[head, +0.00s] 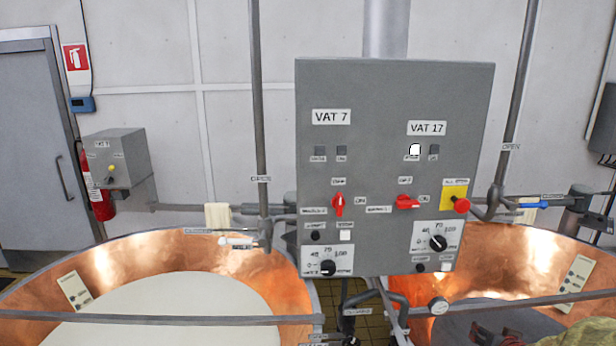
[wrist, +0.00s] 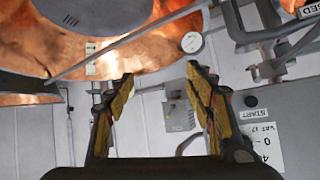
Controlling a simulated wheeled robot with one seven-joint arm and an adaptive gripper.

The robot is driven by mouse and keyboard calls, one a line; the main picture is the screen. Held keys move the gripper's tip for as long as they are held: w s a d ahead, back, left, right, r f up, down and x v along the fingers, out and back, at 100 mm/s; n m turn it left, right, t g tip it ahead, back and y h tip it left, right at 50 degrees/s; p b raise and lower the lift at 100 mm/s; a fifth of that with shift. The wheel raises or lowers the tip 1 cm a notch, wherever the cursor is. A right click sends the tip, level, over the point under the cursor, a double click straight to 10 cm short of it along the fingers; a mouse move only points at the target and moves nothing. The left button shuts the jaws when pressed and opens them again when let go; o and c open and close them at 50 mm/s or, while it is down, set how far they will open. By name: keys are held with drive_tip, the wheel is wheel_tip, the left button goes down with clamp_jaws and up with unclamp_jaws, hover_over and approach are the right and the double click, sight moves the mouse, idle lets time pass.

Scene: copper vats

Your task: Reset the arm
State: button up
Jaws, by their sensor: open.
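My gripper (wrist: 158,100) shows in the wrist view with its two yellow-padded fingers spread well apart and nothing between them. Past the fingertips are a copper vat (wrist: 150,52) and a round gauge (wrist: 191,42). A corner of the grey control panel (wrist: 262,103) shows at the right of that view, apart from the fingers. In the head view, a small greenish and dark part at the bottom right corner may be my arm; the gripper cannot be made out there.
The control panel (head: 397,185) for VAT 7 and VAT 17 stands between two copper vats, left (head: 291,288) and right (head: 545,250). Rails and vertical pipes (head: 258,100) run around it. A small grey box (head: 120,158) and fire extinguisher (head: 98,203) are at left.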

drive_tip(key=s+a+f+n+g+y+b, duration=0.1)
drive_tip(key=s+a+f+g+b, duration=0.25)
drive_tip(key=s+a, duration=0.45)
drive_tip(key=s+a+f+n+g+b, duration=0.1)
drive_tip(key=s+a+f+g+b, duration=0.3)
drive_tip(key=s, duration=0.6)
drive_tip(key=s+a+n+t+y+b, duration=0.1)
drive_tip(key=s+a+n+b, duration=0.1)
drive_tip(key=s+a+b, duration=0.3)
drive_tip(key=s+a+n+t+y+b, duration=0.2)
drive_tip(key=s+a+b, duration=0.4)
drive_tip(key=a+b, duration=0.3)
drive_tip(key=shift+a+f+b, duration=0.25)
drive_tip(key=shift+a+b, duration=0.15)
drive_tip(key=shift+a, duration=2)
drive_tip(key=shift+s, duration=0.1)
